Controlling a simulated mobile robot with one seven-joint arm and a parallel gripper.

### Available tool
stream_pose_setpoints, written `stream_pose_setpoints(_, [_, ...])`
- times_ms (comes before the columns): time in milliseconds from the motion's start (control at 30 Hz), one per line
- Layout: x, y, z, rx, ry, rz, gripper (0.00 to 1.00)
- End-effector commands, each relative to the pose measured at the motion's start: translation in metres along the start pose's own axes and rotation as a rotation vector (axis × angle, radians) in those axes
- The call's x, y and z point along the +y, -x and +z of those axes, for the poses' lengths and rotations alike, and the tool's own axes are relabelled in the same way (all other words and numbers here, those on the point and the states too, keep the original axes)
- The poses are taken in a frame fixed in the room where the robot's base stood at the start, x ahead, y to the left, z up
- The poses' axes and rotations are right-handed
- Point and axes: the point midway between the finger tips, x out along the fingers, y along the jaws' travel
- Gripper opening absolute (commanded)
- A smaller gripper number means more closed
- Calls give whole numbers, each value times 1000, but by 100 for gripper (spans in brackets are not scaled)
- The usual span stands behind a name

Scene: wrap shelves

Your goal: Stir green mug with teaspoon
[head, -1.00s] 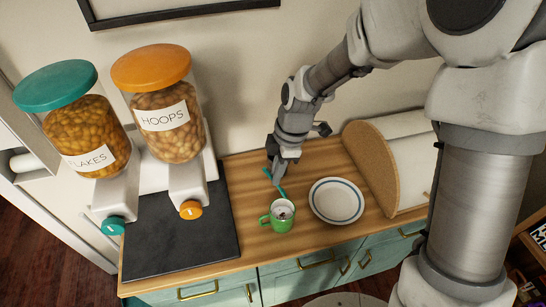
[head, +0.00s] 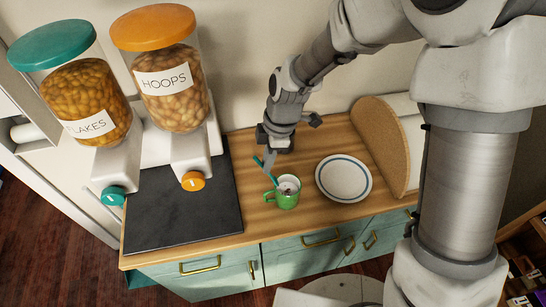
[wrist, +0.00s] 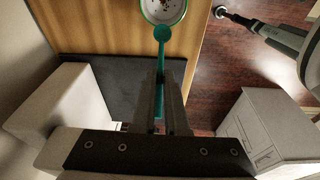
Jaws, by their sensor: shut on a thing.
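The green mug (head: 288,199) stands upright on the wooden counter, its handle to the left. Its white inside holds something with dark specks, seen from above in the wrist view (wrist: 165,8). The teal teaspoon (head: 258,161) is tilted, with its lower end at the mug's left rim. In the wrist view the teaspoon (wrist: 161,52) points from between my fingers to the mug, its rounded end overlapping the near rim. I cannot tell whether that end is inside the mug. My gripper (head: 268,164) is shut on the teaspoon, just behind and left of the mug.
A white plate with a blue ring (head: 343,179) lies right of the mug. Two cereal dispensers (head: 172,95) stand left, over a dark slab (head: 190,220). The counter's front edge is close before the mug.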

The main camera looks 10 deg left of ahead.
Motion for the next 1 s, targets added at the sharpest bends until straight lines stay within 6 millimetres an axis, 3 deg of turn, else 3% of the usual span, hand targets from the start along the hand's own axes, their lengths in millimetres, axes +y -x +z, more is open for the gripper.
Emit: stream_pose_setpoints(1000, [0,-70,48,1,-2,0,0])
